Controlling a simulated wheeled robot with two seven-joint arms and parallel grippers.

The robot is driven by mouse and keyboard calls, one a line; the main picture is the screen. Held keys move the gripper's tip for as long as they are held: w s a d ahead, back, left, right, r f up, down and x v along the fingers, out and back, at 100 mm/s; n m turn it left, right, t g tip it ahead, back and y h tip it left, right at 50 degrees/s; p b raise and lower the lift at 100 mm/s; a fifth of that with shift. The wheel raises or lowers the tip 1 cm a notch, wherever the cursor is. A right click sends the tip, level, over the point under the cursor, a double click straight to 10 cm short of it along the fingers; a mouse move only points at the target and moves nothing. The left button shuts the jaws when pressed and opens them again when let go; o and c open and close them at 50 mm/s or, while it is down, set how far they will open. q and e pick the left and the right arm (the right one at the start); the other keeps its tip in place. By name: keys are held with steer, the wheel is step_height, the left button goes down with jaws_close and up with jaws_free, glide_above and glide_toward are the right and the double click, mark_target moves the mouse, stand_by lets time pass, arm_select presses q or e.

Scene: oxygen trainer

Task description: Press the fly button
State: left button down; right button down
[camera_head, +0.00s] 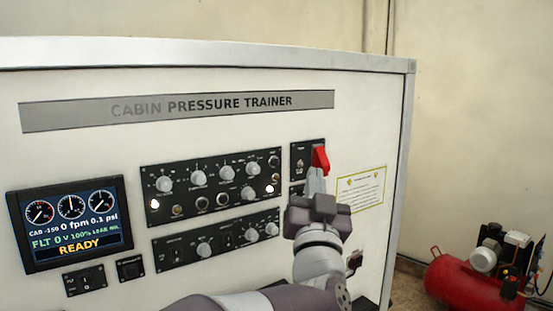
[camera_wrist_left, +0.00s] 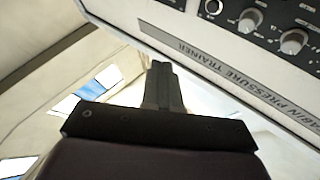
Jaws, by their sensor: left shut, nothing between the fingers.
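The white cabin pressure trainer (camera_head: 230,72) fills the left and middle of the head view. No button with a legible "fly" label shows. A small black switch plate (camera_head: 84,280) and a smaller one (camera_head: 131,268) sit below the display (camera_head: 70,222), their labels too small to read. My left gripper (camera_head: 316,174) is shut and empty, its tips just below the raised red switch cover (camera_head: 320,158); I cannot tell whether they touch. In the left wrist view the shut fingers (camera_wrist_left: 164,78) point up, with the trainer's knobs at upper right. My right gripper is not in view.
The display reads READY. Two black knob panels, an upper one (camera_head: 210,188) and a lower one (camera_head: 216,238), lie left of my left gripper. A yellow-bordered label (camera_head: 361,189) is to its right. A red compressor (camera_head: 462,280) stands on the floor at the far right.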

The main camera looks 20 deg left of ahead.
mark_target(275, 162)
arm_select(q)
steer(key=w+a, duration=0.4)
steer(key=w+a+p, duration=0.1)
steer(key=a, duration=0.2)
steer(key=shift+w+f, duration=0.1)
steer(key=shift+w, duration=0.3)
stand_by(2.0)
steer(key=shift+w+a+b, duration=0.25)
steer(key=shift+a+b, duration=0.05)
steer(key=shift+a, duration=0.05)
